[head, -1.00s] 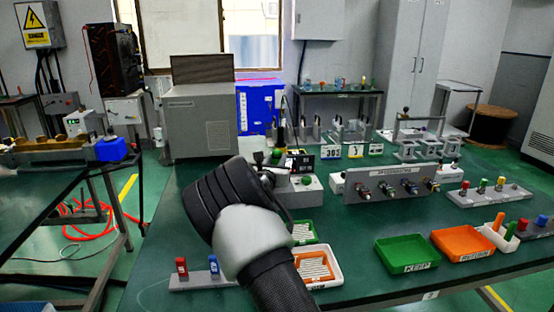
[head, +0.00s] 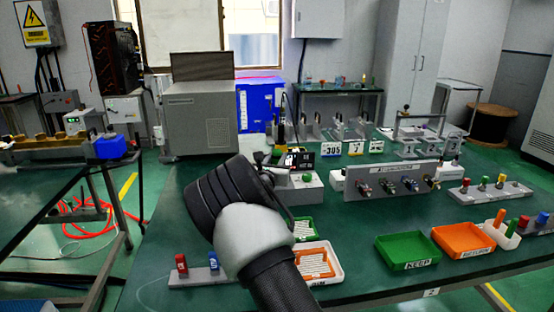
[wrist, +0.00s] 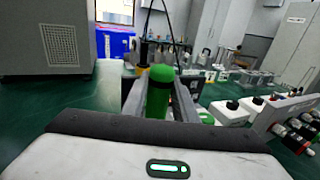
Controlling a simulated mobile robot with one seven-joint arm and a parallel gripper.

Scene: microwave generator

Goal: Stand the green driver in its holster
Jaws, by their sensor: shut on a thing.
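The green driver (wrist: 160,88) stands roughly upright in the wrist view, between the two grey fingers of my gripper (wrist: 161,100), which is shut on it. Its tip is hidden behind the gripper body. In the head view my own wrist and forearm cover the gripper, and I cannot make out the driver there. A grey rack (head: 200,279) at the front left holds a red and a blue handle; my arm hides its right part. I cannot tell which fixture is the driver's holster.
A grey box with a green button (head: 308,178) lies just beyond my wrist. A panel with several connectors (head: 395,180) stands to the right. Green (head: 407,252) and orange (head: 463,240) trays lie at front right. A large grey cabinet (head: 200,118) stands at back left.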

